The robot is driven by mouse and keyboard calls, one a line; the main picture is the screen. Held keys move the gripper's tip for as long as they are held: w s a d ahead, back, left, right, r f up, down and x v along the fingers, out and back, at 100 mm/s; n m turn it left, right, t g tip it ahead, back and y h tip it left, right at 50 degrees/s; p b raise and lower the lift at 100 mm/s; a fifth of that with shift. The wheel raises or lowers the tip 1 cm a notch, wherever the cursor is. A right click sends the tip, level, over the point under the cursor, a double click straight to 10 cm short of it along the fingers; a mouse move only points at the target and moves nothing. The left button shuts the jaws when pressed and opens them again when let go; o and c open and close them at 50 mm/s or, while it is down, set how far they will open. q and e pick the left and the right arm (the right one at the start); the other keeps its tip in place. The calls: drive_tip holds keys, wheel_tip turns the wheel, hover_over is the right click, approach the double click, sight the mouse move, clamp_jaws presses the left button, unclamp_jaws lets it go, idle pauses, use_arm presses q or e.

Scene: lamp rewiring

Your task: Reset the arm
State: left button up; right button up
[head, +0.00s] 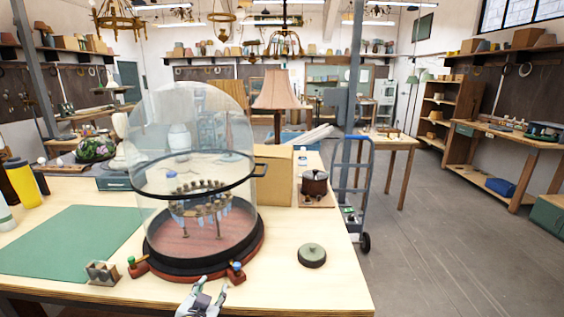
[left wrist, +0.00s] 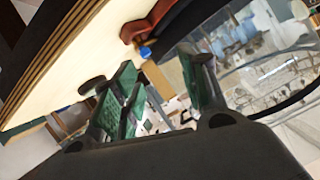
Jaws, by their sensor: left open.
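My left gripper (head: 204,297) shows at the bottom middle of the head view, just off the front edge of the workbench (head: 290,285). In the left wrist view the left gripper (left wrist: 160,95) has its green-padded fingers apart, with nothing seen between them. The glass dome (head: 195,130) stands on its round dark base (head: 205,262) on the bench, beyond the gripper. A small fitting with a blue knob (head: 236,268) on the base's front edge is close to the gripper; the blue knob also shows in the left wrist view (left wrist: 145,52). My right gripper is not in view.
On the bench are a green mat (head: 70,240), a small metal block (head: 102,273), a round green-grey lid (head: 312,255), a brown pot (head: 315,184) and a cardboard box (head: 273,172). A blue hand truck (head: 352,185) stands beside the bench.

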use_arm(q)
drive_tip(key=s+a+f+n+g, duration=0.1)
drive_tip(key=s+a+f+g, duration=0.1)
drive_tip(key=s+f+g, duration=0.6)
drive_tip(key=s+a+f+n+g, duration=0.1)
drive_tip(key=s+f+g, duration=0.1)
drive_tip(key=s+f, duration=0.75)
drive_tip(key=s+a+f+g, duration=0.1)
drive_tip(key=s+f, duration=0.1)
drive_tip(key=f, duration=1.3)
drive_tip(key=s+f, duration=0.3)
drive_tip(key=f, duration=1.2)
drive_tip(key=s+a+f, duration=0.3)
drive_tip(key=s+f, duration=0.7)
drive_tip(key=s+a+f+g, duration=0.1)
drive_tip(key=s+a+f, duration=0.2)
drive_tip(key=s+f, duration=0.7)
drive_tip(key=shift+s+a+m, duration=0.15)
drive_tip(key=shift+s+m, duration=0.15)
drive_tip(key=shift+s, duration=0.3)
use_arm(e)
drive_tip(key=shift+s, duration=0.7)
